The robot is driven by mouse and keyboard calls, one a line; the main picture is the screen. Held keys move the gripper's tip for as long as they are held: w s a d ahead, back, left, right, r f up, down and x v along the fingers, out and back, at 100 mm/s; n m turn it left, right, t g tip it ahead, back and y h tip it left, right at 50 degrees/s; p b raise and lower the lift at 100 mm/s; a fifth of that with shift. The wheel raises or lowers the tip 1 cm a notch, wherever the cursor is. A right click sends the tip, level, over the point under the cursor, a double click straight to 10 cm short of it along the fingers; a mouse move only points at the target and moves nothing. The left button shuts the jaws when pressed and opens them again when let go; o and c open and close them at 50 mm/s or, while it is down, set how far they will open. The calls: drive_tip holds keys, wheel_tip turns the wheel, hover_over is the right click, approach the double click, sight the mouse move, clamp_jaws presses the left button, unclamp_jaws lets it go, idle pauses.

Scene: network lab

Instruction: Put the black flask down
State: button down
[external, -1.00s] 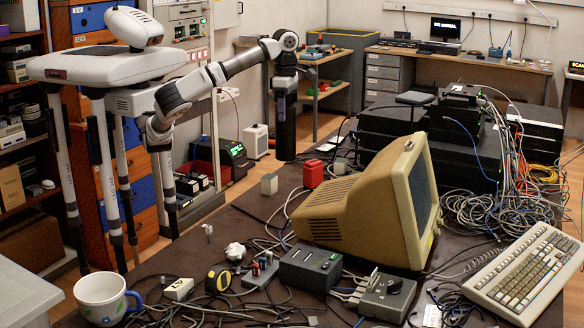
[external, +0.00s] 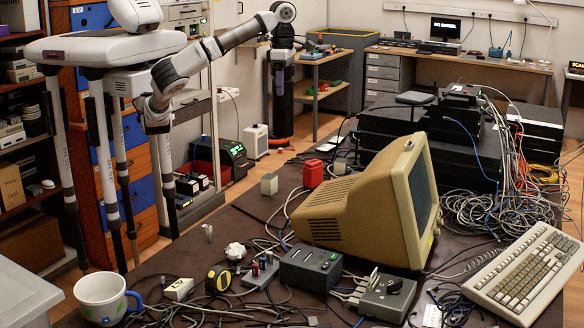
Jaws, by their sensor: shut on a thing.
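The black flask (external: 283,100) is a tall dark cylinder, held upright in the external view beyond the left far edge of the dark table. My gripper (external: 283,62) points down from the end of my raised arm and is shut on the upper part of the flask. The fingertips are small and dark at this distance.
The dark table (external: 235,210) holds a beige monitor (external: 345,205), a red block (external: 313,173), a grey block (external: 269,184), cables and a mug (external: 103,298). Its left far part is fairly clear. A wooden shelf unit (external: 318,96) stands behind the flask.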

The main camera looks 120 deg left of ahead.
drive_tip(key=d+f+n, duration=0.3)
drive_tip(key=d, duration=0.5)
drive_tip(key=d+f+n, duration=0.3)
drive_tip(key=d+f, duration=0.1)
drive_tip(key=d, duration=0.4)
wheel_tip(320, 180, down, 20)
drive_tip(key=p, duration=0.1)
drive_tip(key=shift+s+a+r, duration=0.25)
drive_tip(key=shift+f, duration=0.1)
drive_tip(key=c, duration=0.8)
unclamp_jaws()
drive_tip(key=shift+f, duration=0.15)
drive_tip(key=shift+c, duration=0.2)
drive_tip(key=o, duration=0.5)
drive_tip(key=shift+c, duration=0.2)
wheel_tip(320, 180, up, 12)
drive_tip(key=shift+r+b, duration=0.25)
drive_tip(key=shift+b, duration=0.2)
